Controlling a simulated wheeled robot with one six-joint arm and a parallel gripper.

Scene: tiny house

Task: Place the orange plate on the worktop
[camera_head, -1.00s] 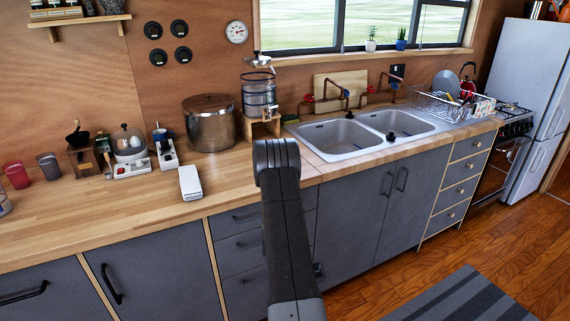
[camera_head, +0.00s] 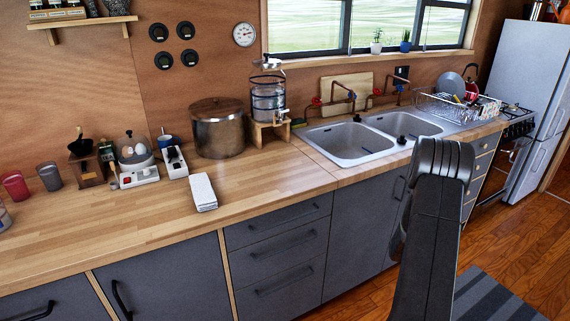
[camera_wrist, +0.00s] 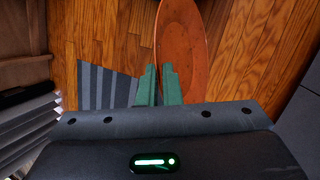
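The orange plate (camera_wrist: 182,40) shows in the wrist view, seen at a steep slant above the wooden floor. Its near rim lies between the green fingertips of my gripper (camera_wrist: 160,72), which looks shut on it; the right finger covers part of the plate. In the head view my arm stands at the right, in front of the sink cabinet, and neither the fingers nor the plate can be seen. The wooden worktop (camera_head: 110,225) runs along the wall, with a wide bare stretch at the front left.
A white block-like item (camera_head: 203,191) lies near the worktop's front edge. A steel pot (camera_head: 220,135), a glass dispenser (camera_head: 268,103), an egg cooker (camera_head: 135,158) and cups (camera_head: 50,171) line the back. The double sink (camera_head: 350,142) and dish rack (camera_head: 455,106) are to the right.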

